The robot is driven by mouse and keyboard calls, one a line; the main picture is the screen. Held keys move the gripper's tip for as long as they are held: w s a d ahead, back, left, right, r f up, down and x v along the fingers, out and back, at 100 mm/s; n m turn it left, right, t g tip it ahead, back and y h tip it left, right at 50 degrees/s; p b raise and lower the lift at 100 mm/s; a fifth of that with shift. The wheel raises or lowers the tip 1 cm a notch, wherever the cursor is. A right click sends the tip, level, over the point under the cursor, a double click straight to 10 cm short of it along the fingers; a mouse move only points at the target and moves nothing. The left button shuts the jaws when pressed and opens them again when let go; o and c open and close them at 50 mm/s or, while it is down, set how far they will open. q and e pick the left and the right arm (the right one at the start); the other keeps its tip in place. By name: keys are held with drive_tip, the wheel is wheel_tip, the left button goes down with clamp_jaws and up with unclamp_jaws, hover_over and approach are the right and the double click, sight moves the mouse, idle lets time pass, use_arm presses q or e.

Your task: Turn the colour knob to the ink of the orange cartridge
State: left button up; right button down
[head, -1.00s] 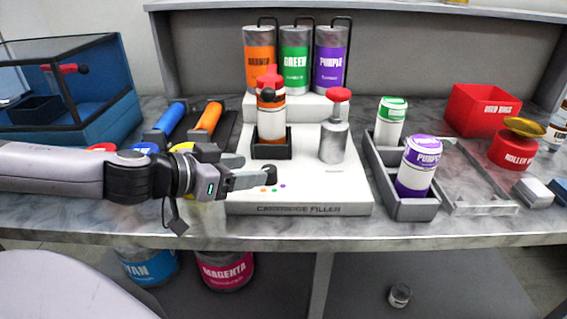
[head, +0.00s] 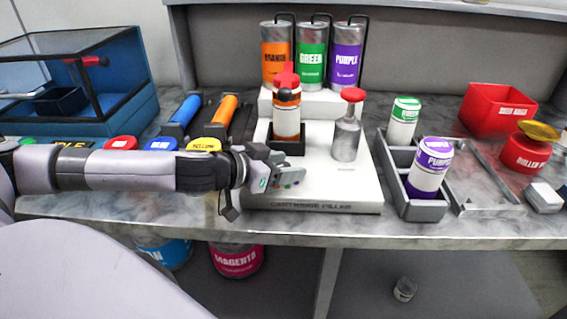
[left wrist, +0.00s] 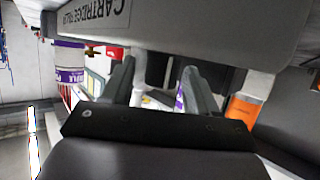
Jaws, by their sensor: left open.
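The white cartridge filler (head: 345,190) stands mid-table. The orange cartridge (head: 287,121), white with an orange band and red top, is upright in its black cradle (head: 300,145). My left gripper (head: 287,174) is over the filler's front left, fingers pointing right, open. Its fingers cover the area of the colour dots, and I cannot make out the colour knob or its setting. In the left wrist view the two fingers (left wrist: 158,85) are apart, with the filler's front (left wrist: 190,20) above them. My right gripper is not in view.
Orange (head: 276,57), green (head: 312,57) and purple (head: 346,57) ink tanks stand behind the filler. A red-topped plunger (head: 347,135) stands to the cradle's right. A grey tray (head: 418,210) holds a purple cartridge (head: 430,168) and a green one (head: 402,122).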

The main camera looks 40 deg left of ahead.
use_arm(q)
drive_tip(key=c, duration=1)
drive_tip(key=shift+o, duration=0.3)
drive_tip(key=shift+d+f+n+t+y+b, duration=0.1)
drive_tip(key=shift+n+t+y+b, duration=0.2)
drive_tip(key=shift+n+y+b, duration=0.4)
drive_tip(key=shift+n+y, duration=0.8)
drive_tip(key=shift+y, duration=0.1)
drive_tip(key=n+y, duration=0.2)
drive_tip(key=shift+y, duration=0.3)
drive_tip(key=shift+n+g+y+p, duration=0.35)
drive_tip(key=shift+n+g+y, duration=0.05)
drive_tip(key=shift+n+y, duration=1.05)
drive_tip(key=shift+y, duration=0.35)
